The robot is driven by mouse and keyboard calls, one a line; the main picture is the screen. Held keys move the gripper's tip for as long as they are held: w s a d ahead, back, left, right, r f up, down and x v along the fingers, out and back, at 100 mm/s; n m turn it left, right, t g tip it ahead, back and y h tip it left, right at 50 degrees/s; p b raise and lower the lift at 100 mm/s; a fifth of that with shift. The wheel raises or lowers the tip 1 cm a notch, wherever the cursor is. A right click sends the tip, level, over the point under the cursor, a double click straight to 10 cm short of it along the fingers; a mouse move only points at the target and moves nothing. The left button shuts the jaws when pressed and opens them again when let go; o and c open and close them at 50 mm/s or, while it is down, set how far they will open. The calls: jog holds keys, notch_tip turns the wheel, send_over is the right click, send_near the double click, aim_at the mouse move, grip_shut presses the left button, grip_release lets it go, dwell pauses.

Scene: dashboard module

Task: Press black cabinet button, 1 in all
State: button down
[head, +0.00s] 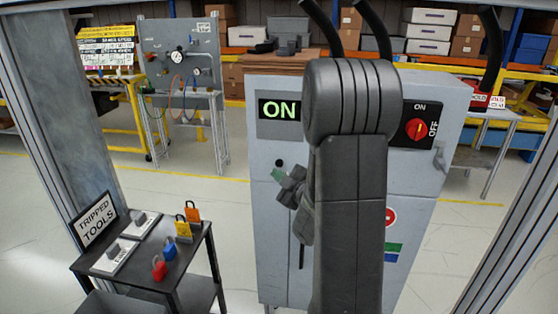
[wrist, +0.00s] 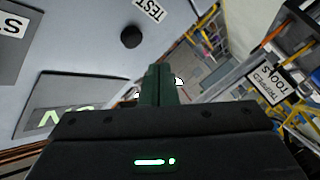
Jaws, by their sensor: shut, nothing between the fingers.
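The grey cabinet (head: 278,205) stands in the middle of the head view, partly hidden behind my arm. Its small round black button (head: 278,163) shows on the front, below the lit ON display (head: 279,110). My gripper (head: 277,174) is shut and empty, with its green fingertips just below the button in the head view. In the wrist view the black button (wrist: 131,37) sits beside a TEST label (wrist: 149,10). There my gripper's fingertips (wrist: 162,72) are apart from the button in the picture. The exact gap to the cabinet face is unclear.
A red rotary switch (head: 417,129) is at the cabinet's upper right. A black tool table (head: 190,256) with several coloured padlocks and a TRIPPED TOOLS sign (head: 97,220) stands at lower left. Grey posts frame both sides. Floor between table and cabinet is clear.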

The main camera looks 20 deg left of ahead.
aim_at(279, 163)
jog(key=shift+w+a, duration=0.25)
jog(key=shift+w, duration=0.85)
jog(key=shift+w+b, duration=0.1)
jog(key=shift+b, duration=0.25)
dwell(1.0)
jog(key=shift+w+a, duration=0.1)
jog(key=shift+w, duration=0.2)
jog(key=shift+w+a+b, duration=0.1)
jog(key=shift+w+b, duration=0.25)
jog(key=shift+w, duration=0.05)
dwell(0.6)
jog(key=shift+s, duration=0.1)
jog(key=shift+s+d+b, duration=0.2)
jog(key=shift+s+b, duration=0.4)
jog(key=shift+s, duration=0.1)
